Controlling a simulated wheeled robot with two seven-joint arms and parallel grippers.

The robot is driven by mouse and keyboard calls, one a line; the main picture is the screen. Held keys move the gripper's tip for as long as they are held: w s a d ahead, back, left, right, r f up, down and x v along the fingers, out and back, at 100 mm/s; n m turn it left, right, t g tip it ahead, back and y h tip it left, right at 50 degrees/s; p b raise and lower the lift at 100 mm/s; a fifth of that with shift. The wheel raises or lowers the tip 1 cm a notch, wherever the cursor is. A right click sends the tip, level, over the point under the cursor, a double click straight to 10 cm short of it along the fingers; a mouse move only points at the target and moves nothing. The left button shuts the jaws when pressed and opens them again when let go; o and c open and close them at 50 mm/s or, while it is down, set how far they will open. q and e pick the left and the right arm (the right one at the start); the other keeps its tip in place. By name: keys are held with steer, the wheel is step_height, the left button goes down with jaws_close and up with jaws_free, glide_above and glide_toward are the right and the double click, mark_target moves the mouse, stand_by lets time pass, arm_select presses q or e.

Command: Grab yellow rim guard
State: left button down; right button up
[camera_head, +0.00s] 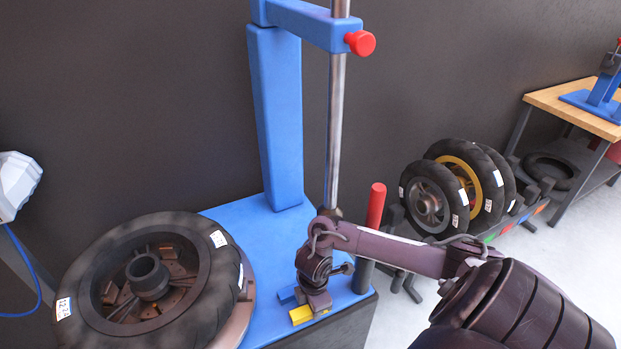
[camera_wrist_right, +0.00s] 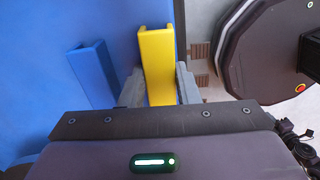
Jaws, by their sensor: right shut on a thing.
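The yellow rim guard (camera_head: 302,315) is a small channel-shaped piece at the front right of the blue tire machine base. In the right wrist view the yellow rim guard (camera_wrist_right: 157,62) stands between the two grey fingers of my right gripper (camera_wrist_right: 157,88), which are shut on it. In the head view my right gripper (camera_head: 314,300) points down over the guard and hides part of it. A blue rim guard (camera_wrist_right: 92,72) lies just left of the yellow one, and a bit of it (camera_head: 287,295) shows in the head view. My left gripper is not in view.
A large tire on a rim (camera_head: 150,285) lies on the machine at left. The blue column (camera_head: 275,115) and steel post (camera_head: 336,130) rise behind. A red-topped handle (camera_head: 375,205) stands close behind my right arm. Several tires (camera_head: 430,198) stand in a rack at right.

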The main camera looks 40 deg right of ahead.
steer(key=shift+c, duration=0.6)
steer(key=shift+r, duration=0.1)
